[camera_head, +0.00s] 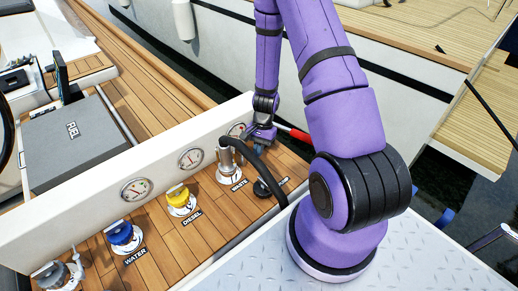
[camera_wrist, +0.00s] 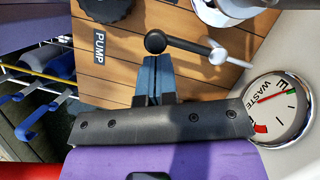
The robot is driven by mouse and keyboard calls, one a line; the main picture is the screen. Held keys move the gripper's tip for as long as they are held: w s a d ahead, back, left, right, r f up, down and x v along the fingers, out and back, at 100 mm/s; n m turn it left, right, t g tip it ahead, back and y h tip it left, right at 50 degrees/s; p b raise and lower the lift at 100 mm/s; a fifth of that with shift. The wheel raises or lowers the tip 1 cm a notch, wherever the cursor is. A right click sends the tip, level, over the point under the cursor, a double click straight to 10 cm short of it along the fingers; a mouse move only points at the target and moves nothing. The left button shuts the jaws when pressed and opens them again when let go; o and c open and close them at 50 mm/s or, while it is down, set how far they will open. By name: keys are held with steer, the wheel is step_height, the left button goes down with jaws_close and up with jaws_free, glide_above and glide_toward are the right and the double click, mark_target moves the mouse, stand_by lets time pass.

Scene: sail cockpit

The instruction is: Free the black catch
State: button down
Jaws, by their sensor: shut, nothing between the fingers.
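A black round knob (camera_wrist: 155,42) with a dark rod (camera_wrist: 190,46) shows in the wrist view; it looks like the black catch. The rod runs right to a pale metal end (camera_wrist: 217,56). My gripper (camera_wrist: 153,62) has its blue fingers shut together, with nothing between them. The fingertips are right below the knob in the picture; I cannot tell whether they touch it. In the head view my gripper (camera_head: 262,136) is by the panel's far end, and the catch cannot be made out there.
A metal waste fitting (camera_head: 228,168) with a black hose (camera_head: 262,170) stands close to my gripper. The waste gauge (camera_wrist: 278,110) is on the white panel at right. A black pump cap (camera_wrist: 105,6), yellow diesel cap (camera_head: 179,196) and blue water cap (camera_head: 121,234) sit on the deck.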

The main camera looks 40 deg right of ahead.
steer(key=shift+d, duration=0.1)
steer(key=w+d+r, duration=0.4)
steer(key=d+r, duration=0.3)
steer(key=r, duration=0.2)
steer(key=shift+w+d+r, duration=0.25)
steer(key=shift+w+r, duration=0.1)
stand_by(0.6)
